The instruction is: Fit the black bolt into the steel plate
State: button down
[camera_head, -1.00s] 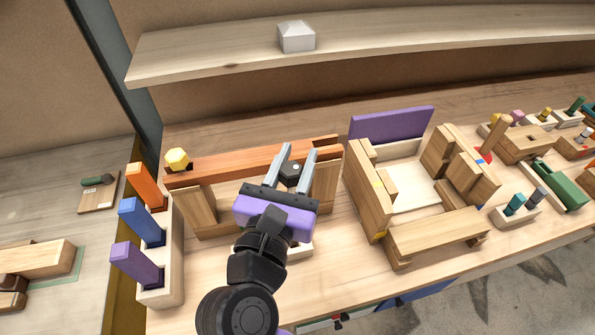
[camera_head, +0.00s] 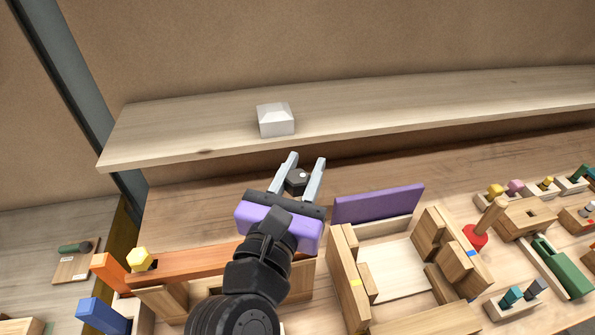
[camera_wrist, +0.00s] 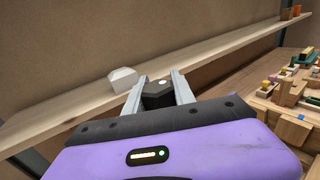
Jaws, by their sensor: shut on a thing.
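The black bolt (camera_head: 297,181) has a hexagonal head with a small white spot on top. My gripper (camera_head: 306,160) is shut on it, with one finger on each side of the head. In the head view the gripper is beyond the orange beam and just in front of the shelf. The wrist view also shows the bolt (camera_wrist: 158,93) between the fingers, head up; its shank is hidden. I cannot make out the steel plate in either view.
A long wooden shelf (camera_head: 420,115) runs behind the gripper, with a pale block (camera_head: 276,120) on it. A yellow hex piece (camera_head: 139,259) sits at the left end of the orange beam (camera_head: 200,264). A purple board (camera_head: 378,204) and wooden assemblies stand to the right.

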jog(key=shift+r+p, duration=0.2)
jog(key=shift+p, duration=0.4)
notch_tip(320, 180, down, 6)
jog(key=b, duration=0.2)
jog(key=shift+p, duration=1.5)
dwell(1.8)
jog(key=shift+f+b, duration=1.75)
jog(key=shift+f, duration=2.05)
